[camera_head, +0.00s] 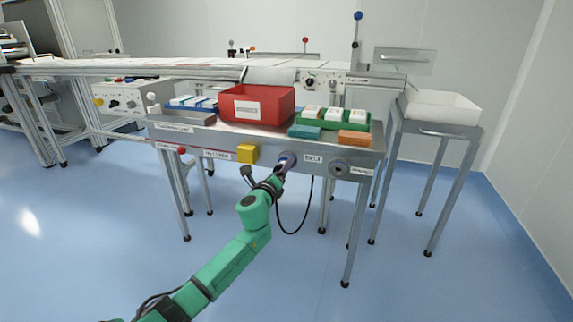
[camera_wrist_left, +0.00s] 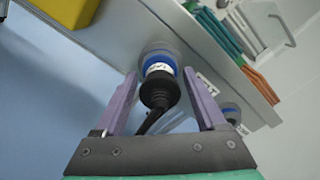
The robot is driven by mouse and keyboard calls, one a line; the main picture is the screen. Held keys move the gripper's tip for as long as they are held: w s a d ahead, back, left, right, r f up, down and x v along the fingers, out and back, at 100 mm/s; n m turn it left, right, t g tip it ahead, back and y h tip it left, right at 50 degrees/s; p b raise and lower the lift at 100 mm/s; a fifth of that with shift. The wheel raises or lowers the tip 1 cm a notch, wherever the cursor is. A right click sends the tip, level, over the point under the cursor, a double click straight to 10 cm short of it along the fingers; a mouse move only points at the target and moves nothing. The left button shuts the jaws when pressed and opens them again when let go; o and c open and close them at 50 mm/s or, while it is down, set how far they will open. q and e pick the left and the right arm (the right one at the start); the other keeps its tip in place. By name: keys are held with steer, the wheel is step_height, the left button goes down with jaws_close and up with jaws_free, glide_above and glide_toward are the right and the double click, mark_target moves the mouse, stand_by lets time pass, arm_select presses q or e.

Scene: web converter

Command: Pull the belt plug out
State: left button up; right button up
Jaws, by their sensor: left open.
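The belt plug (camera_wrist_left: 160,88) is a black plug with a blue ring and a white label. It sits in a round socket on the front panel of the metal table, and a black cable hangs from it. In the head view the plug (camera_head: 286,160) is partly hidden by my left gripper (camera_head: 281,170). In the left wrist view my left gripper (camera_wrist_left: 162,97) is open, with one purple finger on each side of the plug. I cannot tell whether the fingers touch it. My right gripper is not in view.
A yellow box (camera_head: 248,153) is on the panel left of the plug, and another round socket (camera_head: 339,167) is to its right. A red bin (camera_head: 258,117) and a green tray (camera_head: 362,126) stand on the table (camera_head: 225,128) above. The black cable (camera_head: 304,215) loops below the panel.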

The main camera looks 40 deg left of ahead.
arm_select(q)
jaws_close()
steer(key=p+v, duration=0.2)
steer(key=v, duration=0.6)
stand_by(0.9)
steer(key=shift+w, duration=0.1)
